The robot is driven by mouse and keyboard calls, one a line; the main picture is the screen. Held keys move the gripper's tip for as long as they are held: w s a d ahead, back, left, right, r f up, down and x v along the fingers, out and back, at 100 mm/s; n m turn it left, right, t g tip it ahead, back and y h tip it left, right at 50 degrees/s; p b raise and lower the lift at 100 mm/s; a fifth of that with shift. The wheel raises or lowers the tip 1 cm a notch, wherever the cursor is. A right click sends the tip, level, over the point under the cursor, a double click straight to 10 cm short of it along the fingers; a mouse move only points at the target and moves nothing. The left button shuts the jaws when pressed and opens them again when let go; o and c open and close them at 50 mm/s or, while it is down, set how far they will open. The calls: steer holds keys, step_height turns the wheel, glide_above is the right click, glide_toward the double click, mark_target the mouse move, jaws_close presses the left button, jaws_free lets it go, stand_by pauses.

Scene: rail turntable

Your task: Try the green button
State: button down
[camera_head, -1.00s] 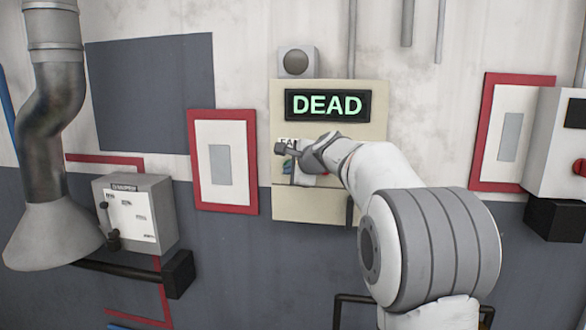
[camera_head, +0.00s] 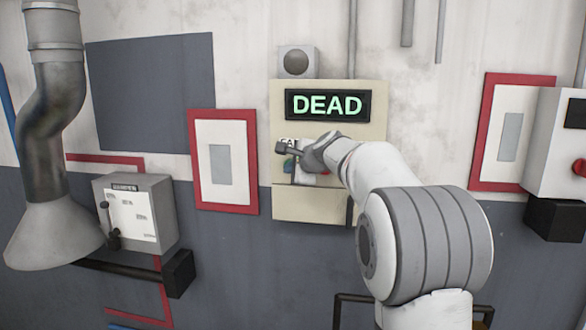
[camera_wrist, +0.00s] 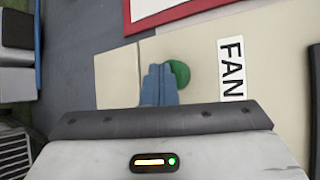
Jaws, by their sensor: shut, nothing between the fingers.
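The green button (camera_wrist: 180,74) is round and sits on a beige panel (camera_head: 320,208) beside a white FAN label (camera_wrist: 231,69). In the wrist view, my shut gripper (camera_wrist: 158,72) covers part of the button, with its fingertips at the button's edge. I cannot tell whether they touch it. The display (camera_head: 328,105) at the panel's top reads DEAD in green.
A round grey fixture (camera_head: 296,62) is above the panel. Red-framed plates (camera_head: 251,190) flank the panel. A white box with a red button (camera_head: 579,167) is at the far right.

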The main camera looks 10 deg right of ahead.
steer(key=shift+s, duration=0.1)
steer(key=shift+s+a+b, duration=0.3)
steer(key=shift+s+b, duration=0.05)
steer(key=shift+s, duration=0.3)
steer(key=s, duration=0.1)
steer(key=s+a+b, duration=0.1)
steer(key=s, duration=0.1)
steer(key=s+a, duration=0.1)
steer(key=shift+s+b, duration=0.3)
steer(key=shift+b, duration=0.05)
stand_by(0.7)
